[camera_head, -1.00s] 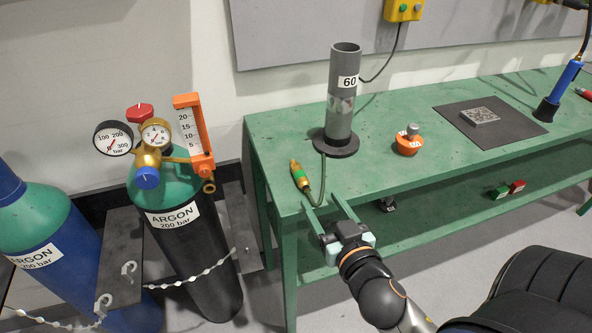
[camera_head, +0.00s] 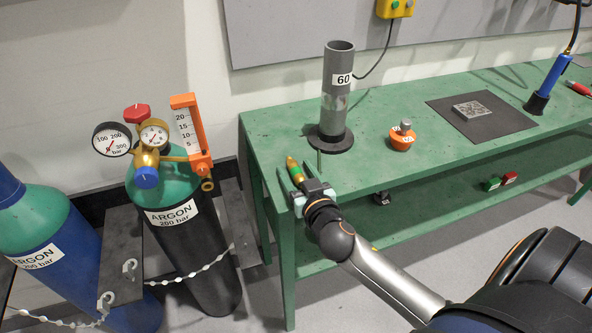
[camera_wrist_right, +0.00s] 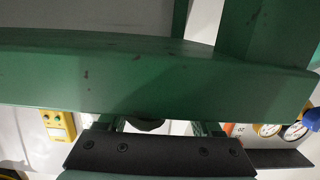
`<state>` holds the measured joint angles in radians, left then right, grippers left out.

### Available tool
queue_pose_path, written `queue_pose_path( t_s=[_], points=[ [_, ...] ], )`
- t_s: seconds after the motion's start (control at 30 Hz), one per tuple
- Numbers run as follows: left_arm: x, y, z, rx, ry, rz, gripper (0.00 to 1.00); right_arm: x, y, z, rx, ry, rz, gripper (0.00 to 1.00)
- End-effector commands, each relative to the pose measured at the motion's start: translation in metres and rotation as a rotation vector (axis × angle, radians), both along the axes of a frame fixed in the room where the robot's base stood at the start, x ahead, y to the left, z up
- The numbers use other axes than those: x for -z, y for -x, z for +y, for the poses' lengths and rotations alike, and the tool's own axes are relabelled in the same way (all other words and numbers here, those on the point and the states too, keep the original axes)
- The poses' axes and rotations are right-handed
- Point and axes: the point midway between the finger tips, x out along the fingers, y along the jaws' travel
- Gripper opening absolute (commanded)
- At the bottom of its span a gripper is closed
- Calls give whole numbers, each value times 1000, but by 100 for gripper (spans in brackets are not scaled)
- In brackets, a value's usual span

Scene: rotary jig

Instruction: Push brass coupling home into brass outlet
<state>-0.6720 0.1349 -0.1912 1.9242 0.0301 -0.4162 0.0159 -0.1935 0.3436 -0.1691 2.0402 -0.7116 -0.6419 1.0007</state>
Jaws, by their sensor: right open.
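The brass coupling (camera_head: 295,170), with a brass tip and a green band, is at the left front of the green bench. Its tip points up and away from my right gripper (camera_head: 305,181). My right gripper is open, its jaws around or just above the coupling's rear end; I cannot tell whether they touch it. The right wrist view shows the spread fingers (camera_wrist_right: 158,126) but no clear coupling between them. The brass outlet (camera_head: 208,184) is at the lower right of the argon regulator, left of the bench, and looks empty. My left gripper is out of view.
A grey tube marked 60 (camera_head: 337,95) stands on the bench (camera_head: 375,115) behind the coupling. The bench edge (camera_wrist_right: 150,75) is close in the wrist view.

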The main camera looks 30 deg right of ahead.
Motion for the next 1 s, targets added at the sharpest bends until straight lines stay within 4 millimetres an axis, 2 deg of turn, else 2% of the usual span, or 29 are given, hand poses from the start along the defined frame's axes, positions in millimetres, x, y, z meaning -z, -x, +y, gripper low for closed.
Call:
queue_pose_path(
  t_s=[0.3,0.9,1.0],
  points=[
    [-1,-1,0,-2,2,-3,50,1,-6,-1,-1,-1,1,66],
    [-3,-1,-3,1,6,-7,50,1,-6,-1,-1,-1,0,0],
    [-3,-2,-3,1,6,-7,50,1,-6,-1,-1,-1,0,0]
  ],
)
